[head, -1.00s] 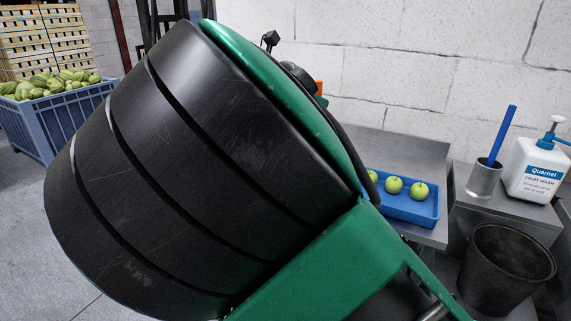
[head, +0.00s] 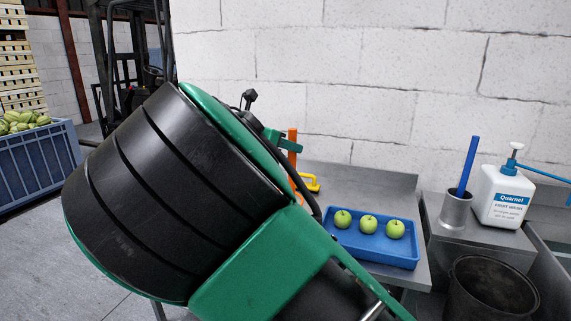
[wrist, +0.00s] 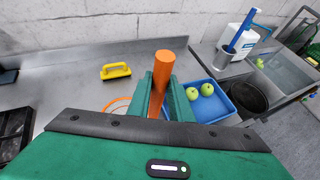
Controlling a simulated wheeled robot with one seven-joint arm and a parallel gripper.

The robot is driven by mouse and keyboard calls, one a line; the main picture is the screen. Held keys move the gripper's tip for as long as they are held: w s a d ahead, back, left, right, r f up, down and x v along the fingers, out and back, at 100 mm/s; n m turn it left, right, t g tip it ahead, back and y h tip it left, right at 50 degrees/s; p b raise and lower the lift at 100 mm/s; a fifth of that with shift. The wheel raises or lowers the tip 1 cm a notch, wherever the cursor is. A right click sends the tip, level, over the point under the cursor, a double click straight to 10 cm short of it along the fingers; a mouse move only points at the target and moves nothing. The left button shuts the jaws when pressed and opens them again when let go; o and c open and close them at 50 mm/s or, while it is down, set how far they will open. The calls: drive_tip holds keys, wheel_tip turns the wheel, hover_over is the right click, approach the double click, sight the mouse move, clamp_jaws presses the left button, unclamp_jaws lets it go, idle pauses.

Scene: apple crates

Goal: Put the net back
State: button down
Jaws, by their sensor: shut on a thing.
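My gripper (wrist: 162,88) is shut on an upright orange handle (wrist: 160,72), which I take to be the net's. A thin orange curve (wrist: 117,102) shows beside the left finger in the wrist view, perhaps the net's hoop; the mesh is hidden behind my gripper. In the head view my arm covers most of my gripper (head: 277,139), and part of the orange handle (head: 292,148) shows past it, above the steel table (head: 345,178). A metal cup (head: 456,212) holding a blue rod (head: 467,165) stands on the right.
A blue tray (head: 405,262) with three green apples (head: 368,224) sits on the table, right of my gripper. A yellow-handled tool (wrist: 116,71) lies left. A white wash bottle (head: 502,198), dark bucket (head: 490,290) and sink (wrist: 286,72) are right.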

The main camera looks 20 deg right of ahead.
sight(289, 159)
drive_tip(key=shift+w+d+f, duration=0.25)
drive_tip(key=shift+d+f, duration=0.1)
drive_tip(key=shift+d, duration=0.1)
drive_tip(key=shift+f, duration=2)
drive_tip(key=c, duration=1.6)
unclamp_jaws()
drive_tip(key=v, duration=1.2)
